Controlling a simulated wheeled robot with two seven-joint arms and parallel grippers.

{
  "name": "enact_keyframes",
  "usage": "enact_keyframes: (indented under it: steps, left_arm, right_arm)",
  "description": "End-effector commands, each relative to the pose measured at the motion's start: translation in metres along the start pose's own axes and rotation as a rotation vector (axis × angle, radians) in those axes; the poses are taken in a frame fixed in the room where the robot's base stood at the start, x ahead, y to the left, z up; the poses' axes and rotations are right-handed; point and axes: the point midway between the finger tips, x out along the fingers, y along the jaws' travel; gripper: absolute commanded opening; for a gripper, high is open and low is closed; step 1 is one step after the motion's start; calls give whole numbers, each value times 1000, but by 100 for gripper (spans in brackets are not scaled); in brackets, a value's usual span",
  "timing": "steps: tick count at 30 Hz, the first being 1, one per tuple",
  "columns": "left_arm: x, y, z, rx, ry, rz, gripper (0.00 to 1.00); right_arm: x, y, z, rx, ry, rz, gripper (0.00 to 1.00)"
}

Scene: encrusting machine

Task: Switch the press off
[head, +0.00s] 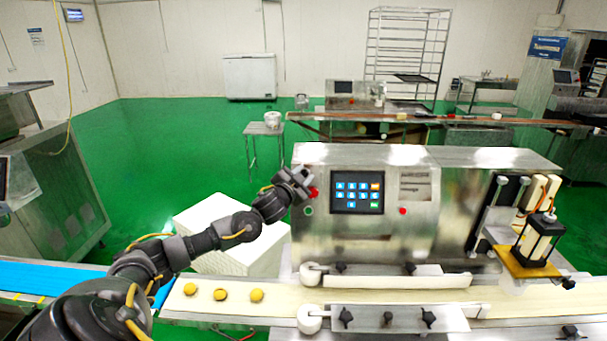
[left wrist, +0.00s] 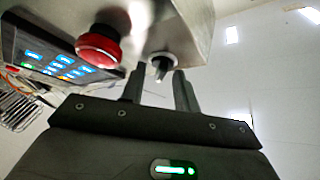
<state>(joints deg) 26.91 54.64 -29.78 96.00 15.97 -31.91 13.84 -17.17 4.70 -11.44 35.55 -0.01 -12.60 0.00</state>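The steel machine (head: 460,215) stands over the conveyor, with a lit touch panel (head: 357,192) on its front; the panel also shows in the left wrist view (left wrist: 62,62). A red mushroom button (left wrist: 100,45) is near the panel; in the head view it (head: 314,193) is beside my gripper. My right gripper is out of view.
A conveyor belt (head: 370,292) with several yellow dough pieces (head: 220,294) runs along the front. A stamping unit (head: 537,240) stands at right. A white box (head: 205,220) is behind my left arm. A second red button (head: 403,211) is right of the panel.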

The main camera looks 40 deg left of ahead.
Motion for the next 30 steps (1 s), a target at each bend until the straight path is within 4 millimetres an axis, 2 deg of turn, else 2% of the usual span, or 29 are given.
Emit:
enact_keyframes:
  steps: [5, 12, 22, 30]
  left_arm:
    - [0, 0, 0, 0, 0, 0, 31]
    - [0, 0, 0, 0, 0, 0, 1]
    - [0, 2, 1, -14, 0, -9, 0]
    - [0, 5, 4, -121, 0, -81, 0]
  right_arm:
    - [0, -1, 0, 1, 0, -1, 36]
    - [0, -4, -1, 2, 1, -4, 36]
    - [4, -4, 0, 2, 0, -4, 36]
    - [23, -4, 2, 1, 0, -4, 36]
